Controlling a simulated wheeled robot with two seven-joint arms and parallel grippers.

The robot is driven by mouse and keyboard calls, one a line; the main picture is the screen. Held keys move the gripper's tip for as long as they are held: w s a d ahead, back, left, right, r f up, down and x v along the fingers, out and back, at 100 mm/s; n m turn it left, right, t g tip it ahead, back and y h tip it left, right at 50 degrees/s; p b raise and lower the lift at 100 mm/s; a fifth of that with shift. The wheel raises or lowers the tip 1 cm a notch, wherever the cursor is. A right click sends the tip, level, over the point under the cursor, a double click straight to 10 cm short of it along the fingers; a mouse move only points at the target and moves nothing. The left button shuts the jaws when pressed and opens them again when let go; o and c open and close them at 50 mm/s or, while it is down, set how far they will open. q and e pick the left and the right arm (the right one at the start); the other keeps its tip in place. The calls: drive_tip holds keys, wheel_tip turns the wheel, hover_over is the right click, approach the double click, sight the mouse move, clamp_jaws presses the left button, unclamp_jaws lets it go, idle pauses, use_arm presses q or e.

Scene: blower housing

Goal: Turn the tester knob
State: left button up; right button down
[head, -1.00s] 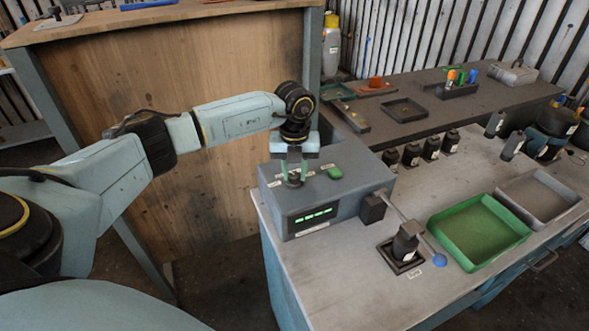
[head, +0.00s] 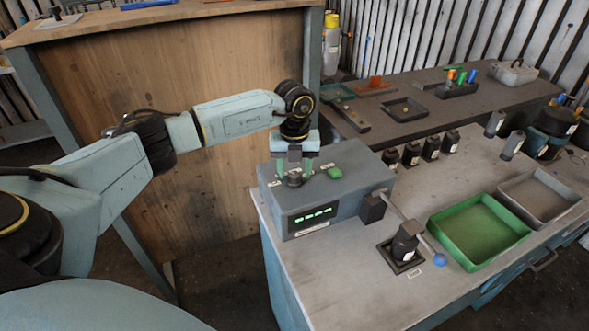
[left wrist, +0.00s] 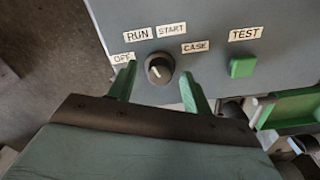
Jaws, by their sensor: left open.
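The tester is a grey box (head: 345,199) on the bench, with a lit green display (head: 316,215) on its front. Its dark round knob (left wrist: 159,70) has a white pointer mark toward the upper left; labels OFF, RUN, START and CASE lie around it. In the head view the knob (head: 295,180) is partly hidden by my fingers. My left gripper (head: 295,171) is over the tester, open, with its green fingers either side of the knob. In the left wrist view, gaps show between the fingers and the knob. My right gripper is out of view.
A green button (left wrist: 242,67) labelled TEST is right of the knob. A lever with a blue ball end (head: 439,260) sticks out beside a dark part in a holder (head: 400,256). A green tray (head: 478,232) and a grey tray (head: 540,197) lie to the right.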

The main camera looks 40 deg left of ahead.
sight(294, 174)
use_arm(q)
wheel_tip(294, 174, up, 13)
drive_tip(key=b, duration=0.1)
drive_tip(key=shift+r, duration=0.15)
idle(0.5)
